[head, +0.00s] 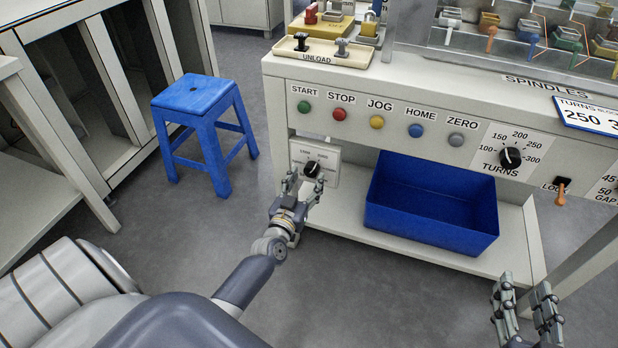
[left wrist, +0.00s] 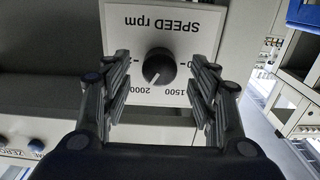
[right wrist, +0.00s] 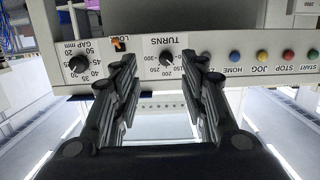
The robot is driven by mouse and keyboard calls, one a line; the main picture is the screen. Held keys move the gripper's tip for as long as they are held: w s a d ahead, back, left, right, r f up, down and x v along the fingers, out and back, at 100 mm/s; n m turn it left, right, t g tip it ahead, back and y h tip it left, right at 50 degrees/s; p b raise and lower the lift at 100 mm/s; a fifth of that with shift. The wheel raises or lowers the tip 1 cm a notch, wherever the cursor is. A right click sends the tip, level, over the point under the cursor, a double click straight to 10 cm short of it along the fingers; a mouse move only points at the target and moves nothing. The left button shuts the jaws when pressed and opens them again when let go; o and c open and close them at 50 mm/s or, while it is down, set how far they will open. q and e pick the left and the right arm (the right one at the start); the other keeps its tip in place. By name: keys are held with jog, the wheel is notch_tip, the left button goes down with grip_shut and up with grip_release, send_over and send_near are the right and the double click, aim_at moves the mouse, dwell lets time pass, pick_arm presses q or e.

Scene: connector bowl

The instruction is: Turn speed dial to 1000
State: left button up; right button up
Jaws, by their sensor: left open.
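The speed dial is a round black knob (left wrist: 158,67) on a white plate (left wrist: 180,17) marked SPEED rpm, upside down in the left wrist view. Its white mark seems to point down-left, near the 2000 label; 1500 also reads, and other numbers are hidden by my fingers. In the head view the knob (head: 311,169) sits below the button row. My left gripper (head: 305,184) is open in front of the plate, with its fingers (left wrist: 160,75) on either side of the knob, apparently not touching it. My right gripper (head: 525,295) is open and empty, low at the right.
A blue bin (head: 430,237) stands on the shelf right of the dial. Above are the START to ZERO buttons and the TURNS dial (head: 510,158). A lever marked LO (head: 562,190) is further right. A blue stool (head: 200,120) stands left; the floor between is clear.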

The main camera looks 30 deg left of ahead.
pick_arm(q)
jog(key=shift+b+x, duration=0.3)
jog(key=shift+x, duration=1.1)
pick_arm(e)
jog(key=shift+w+a+r+t+y, duration=0.15)
jog(key=shift+r+t, duration=0.2)
jog(key=shift+r, duration=0.3)
jog(key=shift+a+r+t+y, duration=0.1)
jog(key=shift+r+t, duration=0.3)
jog(key=shift+r, duration=0.25)
jog(key=shift+w+a+r+t+y, duration=0.15)
jog(key=shift+r+t, duration=0.2)
jog(key=shift+r, duration=0.3)
pick_arm(q)
jog(key=c, duration=1.1)
